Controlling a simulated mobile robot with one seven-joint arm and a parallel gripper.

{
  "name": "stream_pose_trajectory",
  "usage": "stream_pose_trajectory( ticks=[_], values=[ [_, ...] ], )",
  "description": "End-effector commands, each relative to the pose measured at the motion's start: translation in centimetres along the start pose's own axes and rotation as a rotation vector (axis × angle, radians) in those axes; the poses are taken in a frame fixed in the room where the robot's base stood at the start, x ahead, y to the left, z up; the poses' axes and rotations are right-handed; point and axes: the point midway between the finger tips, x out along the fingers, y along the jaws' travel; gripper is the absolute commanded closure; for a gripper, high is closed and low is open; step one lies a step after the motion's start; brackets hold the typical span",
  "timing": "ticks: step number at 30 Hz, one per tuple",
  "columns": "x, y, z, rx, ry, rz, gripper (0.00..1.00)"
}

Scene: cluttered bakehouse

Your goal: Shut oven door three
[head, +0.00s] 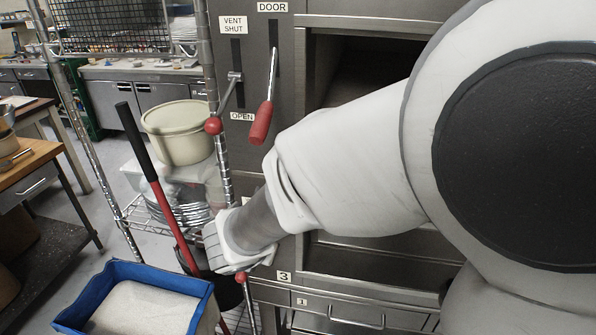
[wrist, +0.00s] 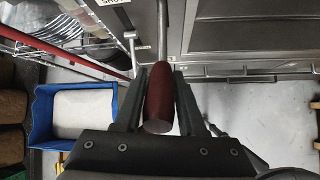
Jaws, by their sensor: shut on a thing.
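The oven (head: 263,175) stands at the centre and right in the head view. A plate marked 3 (head: 284,277) sits beside its lower opening (head: 360,262), which looks open and dark. In the wrist view my gripper (wrist: 168,72) is shut on a dark red lever handle (wrist: 160,100) on a metal rod (wrist: 162,35). My arm hides this handle in the head view. A thinner vent lever (wrist: 131,45) stands just left of it, near a label partly reading SHUT. Higher up, another red door handle (head: 261,124) hangs beside an open upper chamber (head: 372,70).
A blue crate (head: 203,306) with pale contents stands on the floor at lower left. A black-and-red long-handled tool (head: 137,140) leans by a wire rack (head: 133,212) holding a lidded cream tub (head: 178,140). A wooden table (head: 30,158) is at far left.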

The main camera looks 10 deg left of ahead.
Motion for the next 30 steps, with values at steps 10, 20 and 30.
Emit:
stream_pose_trajectory(
  ticks=[10, 20, 30],
  values=[
    [-0.32, 0.38, 0.12, -0.007, -0.002, 0.010, 1.00],
    [-0.23, 0.26, 0.10, -0.004, -0.001, 0.006, 0.33],
    [-0.49, 0.26, 0.30, -0.001, 0.000, 0.003, 0.33]
  ],
)
